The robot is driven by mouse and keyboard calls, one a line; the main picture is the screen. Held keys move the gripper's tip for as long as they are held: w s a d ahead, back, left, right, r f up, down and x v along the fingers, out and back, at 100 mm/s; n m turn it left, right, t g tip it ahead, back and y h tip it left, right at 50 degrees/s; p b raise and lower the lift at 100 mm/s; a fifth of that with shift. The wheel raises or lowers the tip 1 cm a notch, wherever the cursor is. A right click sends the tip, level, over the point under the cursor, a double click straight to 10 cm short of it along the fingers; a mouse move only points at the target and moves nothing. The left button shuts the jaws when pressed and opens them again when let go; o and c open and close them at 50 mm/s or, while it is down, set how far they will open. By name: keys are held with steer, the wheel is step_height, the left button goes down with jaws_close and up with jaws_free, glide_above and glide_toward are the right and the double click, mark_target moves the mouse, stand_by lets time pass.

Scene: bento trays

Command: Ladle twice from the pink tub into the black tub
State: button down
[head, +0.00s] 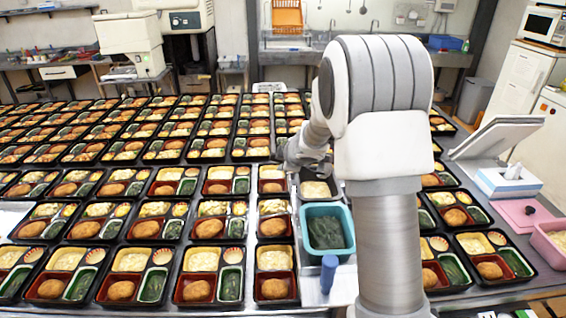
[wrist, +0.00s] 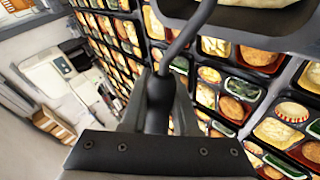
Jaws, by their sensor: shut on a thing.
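The pink tub (head: 543,246) is at the right edge in the head view, partly cut off, with pale food inside. A black tub (head: 302,190) holding pale food stands at centre, behind a teal tub, partly hidden by my arm. My gripper (head: 303,152) is above and behind the black tub. In the wrist view my gripper (wrist: 158,100) is shut on the ladle's dark handle (wrist: 160,88). The ladle's thin shaft (wrist: 185,38) runs up to the right. A dark-rimmed shape with pale contents (wrist: 240,16) is at the top; I cannot tell whether it is ladle or tub.
Rows of filled bento trays (head: 125,215) cover most of the table. The teal tub (head: 327,208) holds dark greens, with a blue cylinder (head: 329,273) in front. A tissue box (head: 508,182), a pink board (head: 524,213) and a tilted screen (head: 497,135) are at right.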

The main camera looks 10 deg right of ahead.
steer(key=shift+r, duration=0.1)
step_height(320, 180, up, 6)
steer(key=p, duration=0.6)
steer(key=shift+p, duration=0.3)
